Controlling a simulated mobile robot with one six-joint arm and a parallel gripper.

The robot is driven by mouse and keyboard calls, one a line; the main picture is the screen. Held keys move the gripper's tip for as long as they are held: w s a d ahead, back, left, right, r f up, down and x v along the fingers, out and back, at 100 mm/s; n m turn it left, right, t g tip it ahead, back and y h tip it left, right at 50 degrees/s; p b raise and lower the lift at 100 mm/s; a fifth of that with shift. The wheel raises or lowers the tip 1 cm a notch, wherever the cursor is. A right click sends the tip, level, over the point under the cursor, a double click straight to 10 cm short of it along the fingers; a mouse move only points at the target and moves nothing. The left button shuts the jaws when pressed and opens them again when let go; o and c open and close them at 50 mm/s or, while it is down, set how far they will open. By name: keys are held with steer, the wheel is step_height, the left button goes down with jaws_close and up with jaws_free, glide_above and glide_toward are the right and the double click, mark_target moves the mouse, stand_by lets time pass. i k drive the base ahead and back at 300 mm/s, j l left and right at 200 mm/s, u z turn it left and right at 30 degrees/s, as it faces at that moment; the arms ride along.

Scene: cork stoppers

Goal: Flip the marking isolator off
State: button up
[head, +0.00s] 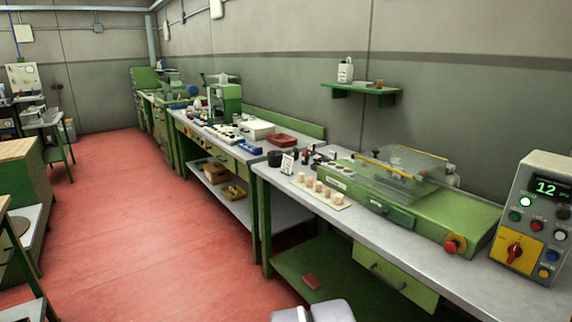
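A grey control box (538,218) stands at the right end of the near bench. On its lower left is a yellow plate with a red rotary handle, which looks like the marking isolator (514,252). The handle looks roughly upright; its labels are too small to read. The box's green display (550,188) shows 12, and a white-green lamp (526,202) below it looks lit. My gripper is not in view. Only pale grey rounded parts, likely my own arm, show at the bottom edge, well left of and below the box.
A green machine (420,211) with a clear cover and a red stop knob (454,245) lies left of the box. Corks (318,187) stand on a board on the near bench (345,222). A drawer (393,277) is below. Red floor (130,220) is open to the left.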

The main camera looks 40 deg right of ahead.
mark_target(515, 250)
steer(key=z, duration=2.7)
